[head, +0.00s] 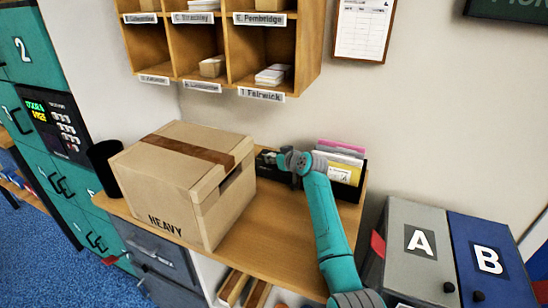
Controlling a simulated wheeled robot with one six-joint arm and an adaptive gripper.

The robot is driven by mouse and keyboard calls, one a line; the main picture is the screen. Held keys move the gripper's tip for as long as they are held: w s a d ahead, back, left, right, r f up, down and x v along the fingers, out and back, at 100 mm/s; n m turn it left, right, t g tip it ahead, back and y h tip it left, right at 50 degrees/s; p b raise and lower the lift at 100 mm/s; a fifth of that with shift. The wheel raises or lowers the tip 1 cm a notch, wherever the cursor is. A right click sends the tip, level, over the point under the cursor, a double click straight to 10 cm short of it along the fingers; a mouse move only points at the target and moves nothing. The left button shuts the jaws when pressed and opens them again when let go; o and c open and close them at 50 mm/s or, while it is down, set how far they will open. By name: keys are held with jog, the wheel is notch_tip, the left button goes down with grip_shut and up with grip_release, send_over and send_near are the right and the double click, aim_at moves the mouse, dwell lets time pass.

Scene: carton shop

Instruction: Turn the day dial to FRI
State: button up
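I cannot make out a day dial or the word FRI in the head view. My teal and grey arm reaches up over the wooden counter (277,245). My gripper (270,158) is at the back of the counter, just right of the large carton and near the wall. It is small and dark here, and I cannot tell whether its fingers are open or shut, or whether it touches anything. The carton hides part of the area left of the gripper, and my wrist hides part of what is behind it.
The HEAVY carton (170,197) fills the counter's left half, with a black cup (104,165) beside it. A dark file holder (345,190) stands right of my wrist. Pigeonholes (309,50) hang above. Boxes A (408,272) and B (478,262) stand right.

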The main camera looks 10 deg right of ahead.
jog(key=shift+a, duration=0.1)
jog(key=shift+s+a+m+t+h, duration=0.1)
jog(key=shift+a+m+t+h, duration=0.05)
jog(key=shift+m+h, duration=0.7)
jog(key=shift+a+m+t+h, duration=0.1)
jog(key=shift+m+t+h, duration=0.05)
jog(key=shift+m+h, duration=0.7)
jog(key=shift+a+m+h, duration=0.1)
jog(key=shift+m+h, duration=1.2)
jog(key=shift+h, duration=0.5)
jog(key=shift+f, duration=0.1)
jog(key=o, duration=1.1)
jog(key=shift+o, duration=0.2)
jog(key=v, duration=1.2)
jog(key=shift+a, duration=0.25)
